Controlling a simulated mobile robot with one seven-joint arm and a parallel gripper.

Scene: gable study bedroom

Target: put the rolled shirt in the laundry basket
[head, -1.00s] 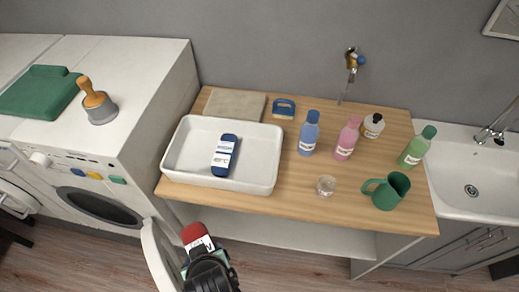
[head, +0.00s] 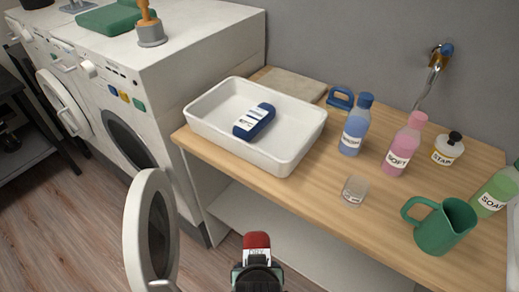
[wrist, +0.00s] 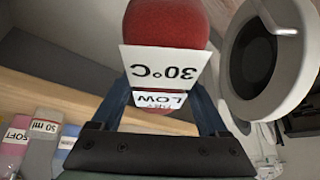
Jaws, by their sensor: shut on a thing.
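My gripper (head: 258,268) is shut on a red rolled item, which looks like the rolled shirt (head: 256,241), at the bottom middle of the head view. In the wrist view the red roll (wrist: 165,22) sits between the fingers, with white labels reading "30°C" and "LOW"; the fingers cover part of it. It is in front of the counter, near the open washer door. A white open tub (head: 297,147) stands on the counter's left part and holds a dark blue labelled item (head: 262,119). I see no clearly identifiable laundry basket; I cannot tell whether this tub is it.
The round washer door (head: 131,233) stands open left of my gripper. On the wooden counter (head: 316,187) are a blue bottle (head: 354,132), pink bottle (head: 401,150), clear cup (head: 355,191) and green mug (head: 443,232). Open floor (head: 80,225) lies left of the door.

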